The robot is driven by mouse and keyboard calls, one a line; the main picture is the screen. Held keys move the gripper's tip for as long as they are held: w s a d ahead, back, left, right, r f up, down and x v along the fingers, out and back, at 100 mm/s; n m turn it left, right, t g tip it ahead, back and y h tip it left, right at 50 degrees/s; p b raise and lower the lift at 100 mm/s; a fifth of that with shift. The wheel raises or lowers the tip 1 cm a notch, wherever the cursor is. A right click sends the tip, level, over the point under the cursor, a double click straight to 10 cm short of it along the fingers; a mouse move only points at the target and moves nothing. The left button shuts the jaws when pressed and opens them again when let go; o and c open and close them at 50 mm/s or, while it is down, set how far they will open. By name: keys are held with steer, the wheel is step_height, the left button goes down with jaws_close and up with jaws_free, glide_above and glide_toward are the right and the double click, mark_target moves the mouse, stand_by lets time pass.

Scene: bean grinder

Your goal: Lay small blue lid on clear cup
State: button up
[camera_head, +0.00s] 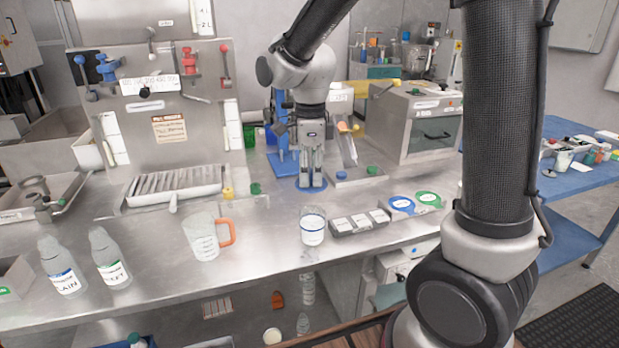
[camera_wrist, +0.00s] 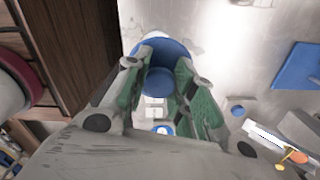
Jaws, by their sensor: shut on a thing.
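The small blue lid (camera_wrist: 172,82) is between my gripper's fingers in the wrist view. In the head view the lid (camera_head: 311,185) shows as a blue disc under the fingertips. My gripper (camera_head: 311,172) points down and is shut on it; the wrist view shows its green-lined fingers (camera_wrist: 160,88) on both sides. The clear cup (camera_head: 312,228), with a blue band and a white label, stands upright on the bench. The lid appears above the cup in the head picture, apart from it. In the wrist view a pale edge, possibly the cup, shows behind the lid; most is hidden.
A grey tray with white labels (camera_head: 359,222) sits right of the cup, with blue (camera_head: 402,204) and green (camera_head: 430,199) round pieces beyond. A clear jug with an orange handle (camera_head: 202,237) and two bottles (camera_head: 109,258) stand left. The bench's front edge is close to the cup.

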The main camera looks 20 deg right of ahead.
mark_target(312, 191)
steer(key=shift+s, duration=0.3)
steer(key=shift+f, duration=2.5)
steer(key=shift+f, duration=1.35)
stand_by(0.3)
stand_by(0.5)
steer(key=o, duration=1.4)
steer(key=shift+r, duration=3)
